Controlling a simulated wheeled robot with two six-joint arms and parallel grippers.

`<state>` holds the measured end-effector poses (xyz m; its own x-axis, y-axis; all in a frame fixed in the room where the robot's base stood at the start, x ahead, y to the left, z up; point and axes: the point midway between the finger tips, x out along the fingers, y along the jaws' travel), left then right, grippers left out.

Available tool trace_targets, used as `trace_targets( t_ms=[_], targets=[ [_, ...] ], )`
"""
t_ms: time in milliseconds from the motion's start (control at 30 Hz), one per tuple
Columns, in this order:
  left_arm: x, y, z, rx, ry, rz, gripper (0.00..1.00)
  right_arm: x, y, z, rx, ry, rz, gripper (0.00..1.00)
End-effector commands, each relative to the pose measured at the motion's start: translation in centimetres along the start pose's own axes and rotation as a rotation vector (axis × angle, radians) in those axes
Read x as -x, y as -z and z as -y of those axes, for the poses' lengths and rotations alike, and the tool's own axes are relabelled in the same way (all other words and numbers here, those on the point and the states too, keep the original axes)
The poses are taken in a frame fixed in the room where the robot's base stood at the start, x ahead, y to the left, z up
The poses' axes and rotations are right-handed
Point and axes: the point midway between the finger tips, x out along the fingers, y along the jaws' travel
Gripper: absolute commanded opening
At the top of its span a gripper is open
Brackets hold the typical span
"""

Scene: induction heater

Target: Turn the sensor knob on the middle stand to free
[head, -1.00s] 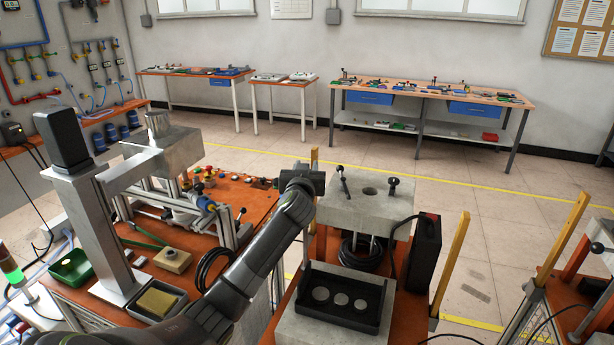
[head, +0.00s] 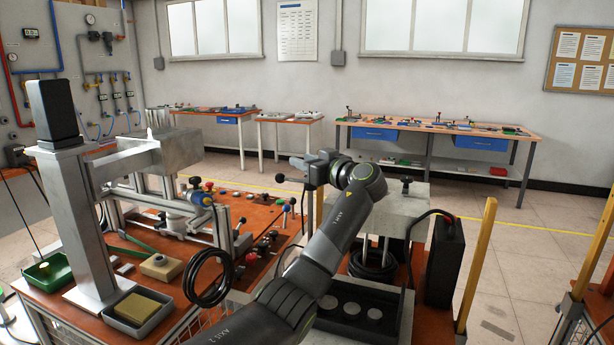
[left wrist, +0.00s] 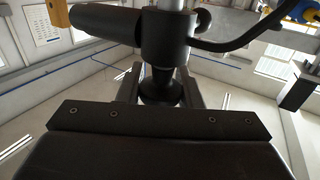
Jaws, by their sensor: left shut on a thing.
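My left gripper (head: 312,172) is at the upper left of the grey block of the middle stand (head: 385,208). In the left wrist view, its fingers (left wrist: 160,92) are closed on a black round knob (left wrist: 161,88). The knob sits under a black sensor body (left wrist: 165,38) with a cylinder pointing left and a cable at right. In the head view my arm and gripper hide this sensor and part of the block. Another black knob (head: 407,185) stands on top of the block. My right gripper is not in view.
A black tray (head: 350,327) with round discs lies at the stand's foot. A black box (head: 444,262) and a yellow post (head: 476,262) are at right. A grey press (head: 75,225) stands at left. A black cable coil (head: 207,278) hangs nearby.

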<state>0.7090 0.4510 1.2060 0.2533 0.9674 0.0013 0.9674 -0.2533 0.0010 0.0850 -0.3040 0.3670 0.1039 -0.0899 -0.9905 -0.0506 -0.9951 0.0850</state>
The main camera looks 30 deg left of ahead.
Motion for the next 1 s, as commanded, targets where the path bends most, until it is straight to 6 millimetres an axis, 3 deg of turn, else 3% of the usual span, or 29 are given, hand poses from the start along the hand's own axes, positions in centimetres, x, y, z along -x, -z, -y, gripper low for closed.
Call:
trace_targets(
  t_ms=[233, 833, 867, 1000],
  targets=[
    [0.0, -0.3, 0.1, -0.003, 0.085, 0.003, 0.1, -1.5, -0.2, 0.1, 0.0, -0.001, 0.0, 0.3],
    [0.0, -0.1, 0.2, -0.003, 0.116, 0.003, 0.1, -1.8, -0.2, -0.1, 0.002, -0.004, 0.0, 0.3],
    [0.0, -0.1, 0.2, -0.003, 0.116, 0.003, 0.36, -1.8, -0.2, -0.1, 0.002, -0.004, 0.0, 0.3],
    [0.0, -0.1, 0.2, -0.003, 0.115, 0.002, 0.54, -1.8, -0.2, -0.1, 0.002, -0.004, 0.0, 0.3]
  ],
)
